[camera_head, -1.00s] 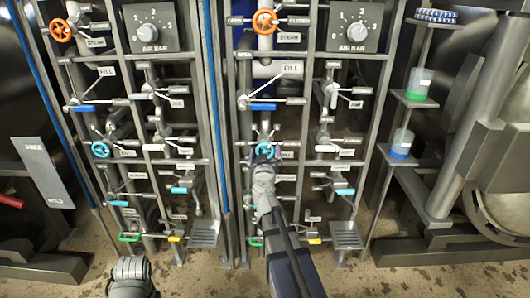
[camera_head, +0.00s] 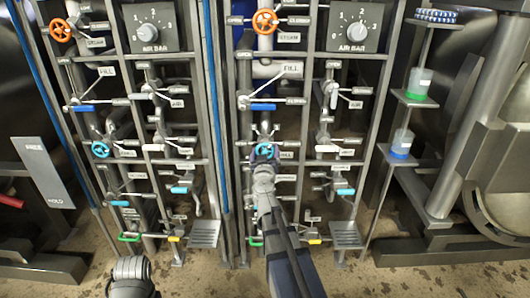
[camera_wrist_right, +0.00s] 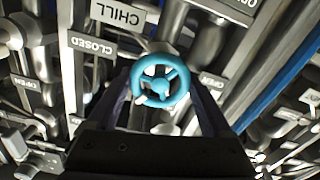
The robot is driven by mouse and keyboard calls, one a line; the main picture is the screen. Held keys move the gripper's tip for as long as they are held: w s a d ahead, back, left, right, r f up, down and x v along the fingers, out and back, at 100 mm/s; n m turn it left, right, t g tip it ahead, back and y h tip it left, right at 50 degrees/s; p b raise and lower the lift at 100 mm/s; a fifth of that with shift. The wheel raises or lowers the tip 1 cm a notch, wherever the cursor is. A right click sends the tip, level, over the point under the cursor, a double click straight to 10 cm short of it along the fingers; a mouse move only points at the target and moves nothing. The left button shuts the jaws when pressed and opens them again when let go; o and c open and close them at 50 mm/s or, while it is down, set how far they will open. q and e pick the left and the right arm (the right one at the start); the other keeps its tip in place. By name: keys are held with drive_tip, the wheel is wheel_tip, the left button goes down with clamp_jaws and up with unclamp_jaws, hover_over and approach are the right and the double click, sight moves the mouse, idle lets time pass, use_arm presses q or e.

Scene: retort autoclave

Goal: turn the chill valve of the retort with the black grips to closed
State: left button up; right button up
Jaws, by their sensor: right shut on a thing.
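The light-blue chill handwheel (camera_head: 264,149) sits on the pipe rack right of centre. In the right wrist view the wheel (camera_wrist_right: 160,80) fills the middle, with a small white mark at its lower left rim. A CHILL plate (camera_wrist_right: 124,14) and a CLOSED plate (camera_wrist_right: 92,45) show beside it. My right gripper (camera_head: 264,157) is at the wheel from below, its dark fingers on either side of the rim, shut on it. Part of my left arm shows at the bottom left; its gripper is out of view. No black grips can be made out.
A second blue handwheel (camera_head: 100,150) is on the left rack. An orange steam wheel (camera_head: 265,21) and a blue-handled fill lever (camera_head: 262,107) are above my gripper. Rack posts, pipes and levers crowd both sides. A shelf with beakers (camera_head: 402,144) stands at the right.

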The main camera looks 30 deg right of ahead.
drive_tip(key=m, duration=0.5)
drive_tip(key=shift+m, duration=0.3)
drive_tip(key=m, duration=0.5)
drive_tip(key=shift+m, duration=0.4)
drive_tip(key=o, duration=1.1)
drive_tip(key=shift+o, duration=0.2)
drive_tip(key=shift+s, duration=0.15)
drive_tip(key=v, duration=0.7)
drive_tip(key=shift+s, duration=0.25)
drive_tip(key=shift+a, duration=0.25)
